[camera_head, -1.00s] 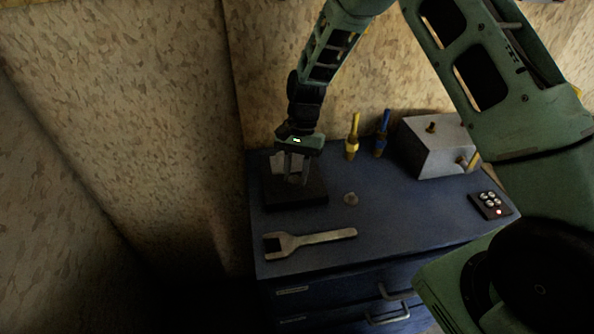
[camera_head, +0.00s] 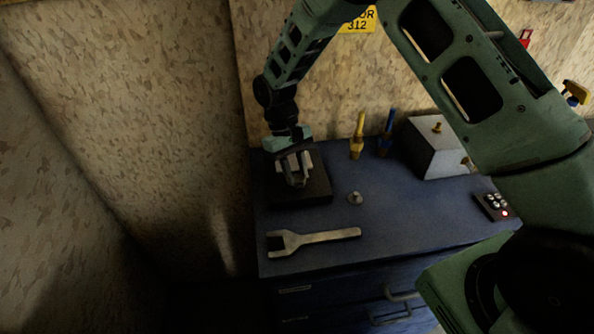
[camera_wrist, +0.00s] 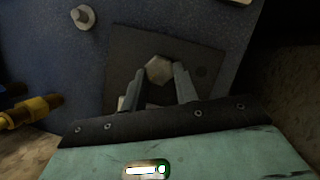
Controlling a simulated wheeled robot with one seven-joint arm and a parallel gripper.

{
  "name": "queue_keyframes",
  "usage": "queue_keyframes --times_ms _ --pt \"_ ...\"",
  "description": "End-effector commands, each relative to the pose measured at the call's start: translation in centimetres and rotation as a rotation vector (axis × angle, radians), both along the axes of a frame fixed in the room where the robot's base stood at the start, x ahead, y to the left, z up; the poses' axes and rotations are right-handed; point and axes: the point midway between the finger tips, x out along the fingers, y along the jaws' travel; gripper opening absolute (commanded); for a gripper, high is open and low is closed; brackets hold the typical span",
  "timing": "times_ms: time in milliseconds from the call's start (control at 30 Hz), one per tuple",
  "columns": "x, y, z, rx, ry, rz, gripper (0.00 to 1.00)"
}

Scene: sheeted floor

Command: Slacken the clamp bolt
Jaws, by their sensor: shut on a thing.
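The clamp bolt shows in the wrist view as a hexagonal metal head (camera_wrist: 158,70) over a dark square base plate (camera_wrist: 205,58). My gripper (camera_wrist: 157,82) is shut on this bolt head, one finger on each side of it. In the head view my gripper (camera_head: 297,183) points down over the dark base plate (camera_head: 318,190) at the back left of the blue cabinet top. The bolt is mostly hidden by the fingers there. A grey open-ended wrench (camera_head: 315,240) lies flat near the front edge, jaw end to the left.
A small metal bolt-like piece (camera_head: 355,197) lies right of the plate. A yellow-handled tool (camera_head: 357,135) and a blue-handled tool (camera_head: 386,133) stand at the back. A grey box (camera_head: 436,150) and a small button pad (camera_head: 493,206) are at the right.

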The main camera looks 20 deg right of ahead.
Motion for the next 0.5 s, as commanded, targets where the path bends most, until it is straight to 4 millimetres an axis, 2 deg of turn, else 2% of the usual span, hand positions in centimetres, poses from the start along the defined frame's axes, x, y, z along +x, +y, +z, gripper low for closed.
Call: queue_keyframes --times_ms 500 --pt "-0.26 0.49 0.02 0.000 -0.001 0.445 0.06"
